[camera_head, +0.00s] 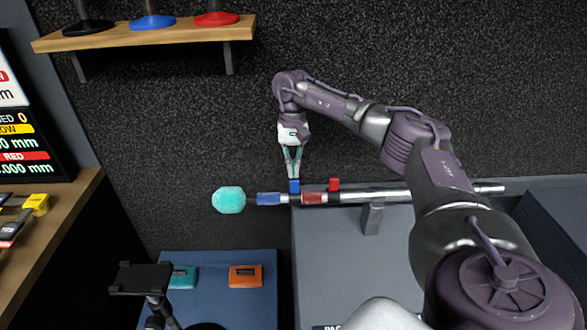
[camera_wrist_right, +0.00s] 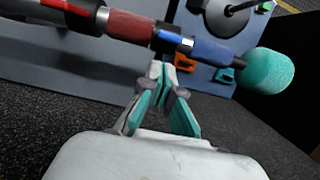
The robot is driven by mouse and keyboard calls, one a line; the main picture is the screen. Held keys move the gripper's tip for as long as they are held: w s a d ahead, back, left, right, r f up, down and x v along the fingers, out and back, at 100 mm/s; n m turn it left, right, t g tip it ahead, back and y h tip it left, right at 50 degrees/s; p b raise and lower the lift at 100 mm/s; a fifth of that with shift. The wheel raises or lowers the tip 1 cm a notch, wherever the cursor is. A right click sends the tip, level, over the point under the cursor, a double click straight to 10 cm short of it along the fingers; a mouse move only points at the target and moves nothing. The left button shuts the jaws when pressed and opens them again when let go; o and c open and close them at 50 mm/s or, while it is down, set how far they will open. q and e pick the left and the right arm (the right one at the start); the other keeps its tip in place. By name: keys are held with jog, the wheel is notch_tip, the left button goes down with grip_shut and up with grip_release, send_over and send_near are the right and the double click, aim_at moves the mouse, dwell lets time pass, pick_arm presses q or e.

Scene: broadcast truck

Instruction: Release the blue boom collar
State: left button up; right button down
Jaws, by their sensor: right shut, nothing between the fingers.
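The boom pole (camera_head: 375,195) lies level, with a teal foam ball (camera_head: 228,200) at its left end. The blue boom collar (camera_head: 268,199) sits beside the ball, and a small upright blue lever (camera_head: 294,186) stands at its right. In the right wrist view the blue collar (camera_wrist_right: 212,50) lies between the red collar and the teal ball (camera_wrist_right: 267,71). My right gripper (camera_head: 294,174) points down with its tips at the blue lever, shut and empty. It also shows in the right wrist view (camera_wrist_right: 164,70); contact with the lever is unclear. My left gripper is out of view.
A red collar (camera_head: 314,198) with a red lever (camera_head: 333,184) is just right of the blue one. A bracket (camera_head: 372,218) supports the pole. Below are a blue mat (camera_head: 210,300), teal (camera_head: 183,277) and orange (camera_head: 246,276) blocks, and a black stand (camera_head: 146,278). A shelf (camera_head: 150,34) hangs above.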

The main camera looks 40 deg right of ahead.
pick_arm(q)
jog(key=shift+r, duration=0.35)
pick_arm(e)
jog(key=shift+s+a, duration=0.6)
jog(key=shift+s, duration=0.1)
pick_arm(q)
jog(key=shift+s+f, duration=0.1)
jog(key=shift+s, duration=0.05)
